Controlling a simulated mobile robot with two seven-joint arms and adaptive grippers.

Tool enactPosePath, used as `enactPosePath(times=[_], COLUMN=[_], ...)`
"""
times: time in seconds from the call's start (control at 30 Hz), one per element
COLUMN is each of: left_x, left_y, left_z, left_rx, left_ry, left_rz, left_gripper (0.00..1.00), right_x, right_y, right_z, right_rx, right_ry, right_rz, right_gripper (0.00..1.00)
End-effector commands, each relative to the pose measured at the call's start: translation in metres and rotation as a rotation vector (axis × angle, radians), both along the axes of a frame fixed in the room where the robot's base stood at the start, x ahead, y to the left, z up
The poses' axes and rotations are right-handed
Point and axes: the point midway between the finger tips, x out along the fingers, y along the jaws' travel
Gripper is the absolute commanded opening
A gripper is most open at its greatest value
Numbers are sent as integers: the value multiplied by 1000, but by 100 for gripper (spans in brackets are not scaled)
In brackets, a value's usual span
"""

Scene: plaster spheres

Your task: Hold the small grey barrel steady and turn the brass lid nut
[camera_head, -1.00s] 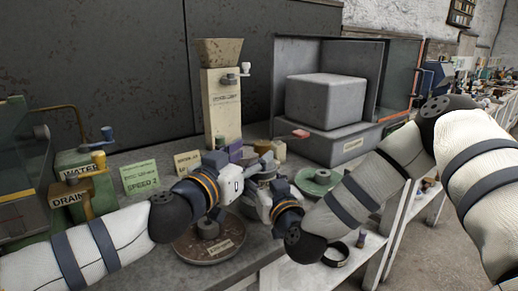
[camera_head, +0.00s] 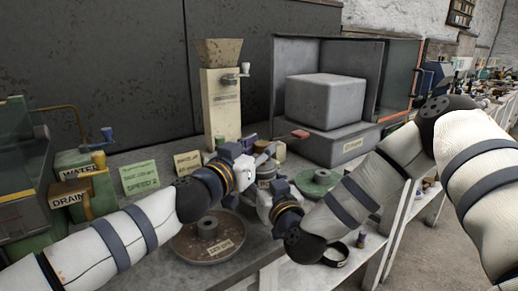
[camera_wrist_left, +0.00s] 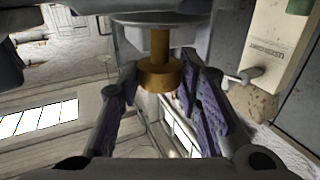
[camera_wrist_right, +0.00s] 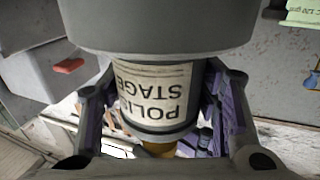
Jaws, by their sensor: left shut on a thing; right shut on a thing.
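The small grey barrel (camera_wrist_right: 155,95) has a pale label reading "POLISH STAGE" and fills the space between my right fingers in the right wrist view. My right gripper (camera_wrist_right: 158,112) is shut on it. In the head view the barrel (camera_head: 266,171) is mostly hidden by my grippers. The brass lid nut (camera_wrist_left: 159,75), on a brass stem, sits between the purple-padded fingers of my left gripper (camera_wrist_left: 160,97), which is shut on it. My left gripper (camera_head: 258,155) is at the barrel's top in the head view; the nut cannot be made out there.
A brown disc (camera_head: 184,245) lies at the bench front, and a green disc (camera_head: 316,178) lies right of the barrel. A cream hopper machine (camera_head: 218,115) stands behind. A grey enclosure (camera_head: 298,60) holds a large block (camera_head: 325,100). Small cards (camera_head: 138,177) stand left.

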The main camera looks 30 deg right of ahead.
Motion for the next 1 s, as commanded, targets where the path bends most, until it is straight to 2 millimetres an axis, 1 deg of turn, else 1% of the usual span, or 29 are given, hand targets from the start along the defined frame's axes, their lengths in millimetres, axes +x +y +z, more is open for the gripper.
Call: enactPosePath(times=[0.23,0.4,0.77,0.8,0.87,0.9,1.0], left_x=[5,5,3,3,3,3,3], left_y=[0,1,2,2,1,2,2], left_z=[0,-1,-1,-1,-1,-1,-1], left_rx=[4,3,2,2,2,2,2], left_ry=[2,5,5,5,5,5,5], left_rz=[-163,-244,-271,-271,-271,-271,-270], left_gripper=[4,4,4,34,47,52,52], right_x=[0,0,0,0,0,0,0], right_y=[1,1,1,1,1,1,1], right_z=[-2,-2,-2,-2,-2,-2,-2], right_rx=[1,1,2,2,2,3,2], right_ry=[4,4,4,4,4,3,4], right_rz=[2,4,3,3,2,2,2], right_gripper=[32,32,32,32,32,32,32])
